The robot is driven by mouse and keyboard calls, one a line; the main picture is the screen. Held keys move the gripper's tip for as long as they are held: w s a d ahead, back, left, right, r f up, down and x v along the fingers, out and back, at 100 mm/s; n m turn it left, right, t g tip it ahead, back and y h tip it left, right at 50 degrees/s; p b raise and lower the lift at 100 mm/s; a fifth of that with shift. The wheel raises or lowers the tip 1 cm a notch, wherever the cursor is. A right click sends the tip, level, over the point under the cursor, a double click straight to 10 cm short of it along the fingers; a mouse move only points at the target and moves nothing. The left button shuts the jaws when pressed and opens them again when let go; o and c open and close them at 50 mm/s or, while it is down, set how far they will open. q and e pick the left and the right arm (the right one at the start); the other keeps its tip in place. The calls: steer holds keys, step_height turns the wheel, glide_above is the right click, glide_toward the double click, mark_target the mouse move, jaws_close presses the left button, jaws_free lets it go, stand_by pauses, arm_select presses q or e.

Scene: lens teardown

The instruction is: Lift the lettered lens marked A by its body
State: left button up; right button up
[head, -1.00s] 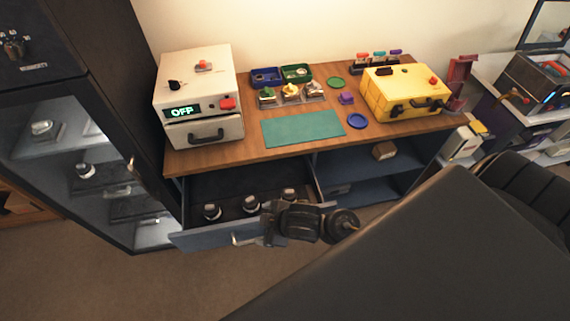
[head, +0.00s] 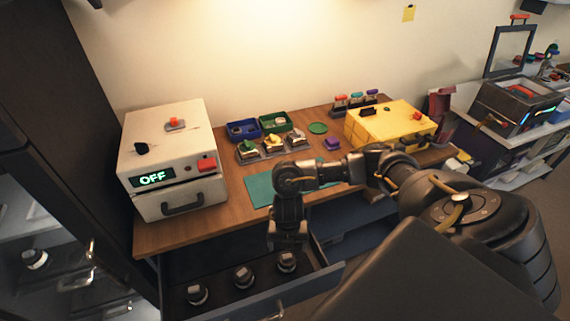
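Three lenses with dark bodies and pale bands stand in a row in the open drawer (head: 222,309) under the workbench: a left one (head: 197,294), a middle one (head: 243,277) and a right one (head: 287,262). Their letters are too small to read, so I cannot tell which is marked A. My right gripper (head: 287,243) points down just above the right lens, and its fingers are dark and small in view. I cannot tell whether it is open or shut, or whether it touches that lens. My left gripper is out of view.
The wooden bench (head: 228,220) carries a white oven-like box (head: 175,160) reading OFF, a green mat (head: 258,190), small trays and a yellow case (head: 388,125). A dark cabinet with another lens (head: 34,259) stands at left. The drawer's front wall borders the lenses.

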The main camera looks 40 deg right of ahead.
mark_target(287, 260)
steer(key=f+b, duration=0.2)
steer(key=f, duration=0.3)
steer(key=shift+a, duration=0.2)
steer(key=shift+f, duration=0.25)
step_height(287, 260, down, 5)
steer(key=shift+c, duration=0.2)
steer(key=c, duration=0.9)
steer(key=shift+c, duration=0.7)
steer(key=shift+r, duration=0.15)
